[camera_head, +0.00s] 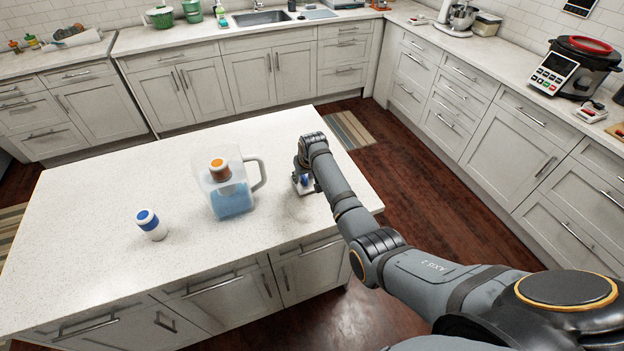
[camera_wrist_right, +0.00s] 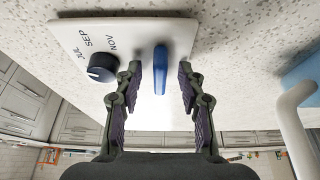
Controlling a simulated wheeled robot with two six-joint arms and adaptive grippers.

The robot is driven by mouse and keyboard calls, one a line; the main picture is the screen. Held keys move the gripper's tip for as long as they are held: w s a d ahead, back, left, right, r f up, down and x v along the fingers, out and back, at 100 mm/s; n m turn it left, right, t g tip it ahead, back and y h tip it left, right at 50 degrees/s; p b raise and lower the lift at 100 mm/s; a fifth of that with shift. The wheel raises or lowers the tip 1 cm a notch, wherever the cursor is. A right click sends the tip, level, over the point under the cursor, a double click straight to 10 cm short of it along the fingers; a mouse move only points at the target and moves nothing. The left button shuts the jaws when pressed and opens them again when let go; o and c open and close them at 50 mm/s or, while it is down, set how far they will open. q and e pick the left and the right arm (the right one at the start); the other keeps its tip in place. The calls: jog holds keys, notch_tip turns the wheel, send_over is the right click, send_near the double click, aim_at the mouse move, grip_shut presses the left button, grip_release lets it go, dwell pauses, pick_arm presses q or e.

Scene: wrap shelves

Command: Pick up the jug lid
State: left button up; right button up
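The jug lid (camera_wrist_right: 125,35) is a white plate with a blue upright grip tab (camera_wrist_right: 160,68) and a dark blue dial beside month lettering. It lies flat on the island counter, right of the jug. My right gripper (camera_wrist_right: 160,72) is open, with one finger on each side of the tab and gaps between. In the head view, the lid (camera_head: 303,187) is partly hidden under my right gripper (camera_head: 301,172). The clear jug (camera_head: 232,199) stands upright, open-topped, with blue liquid and an orange-topped white piece inside. My left gripper is not in view.
A white cylinder with a blue top (camera_head: 151,225) stands on the island (camera_head: 95,200), left of the jug. The jug handle (camera_head: 261,172) points toward my right gripper. The island's left part is mostly clear. A cooker (camera_head: 585,68) sits on the far right counter.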

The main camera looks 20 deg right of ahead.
grip_shut()
jog(key=shift+w+r, duration=0.1)
jog(key=shift+r, duration=0.1)
notch_tip(320, 180, up, 2)
jog(key=shift+r+b, duration=0.25)
jog(key=shift+b, duration=0.85)
jog(key=s+d+r+b, duration=0.3)
jog(key=s+d+r, duration=0.4)
jog(key=s+r, duration=0.3)
jog(key=shift+s, duration=1.1)
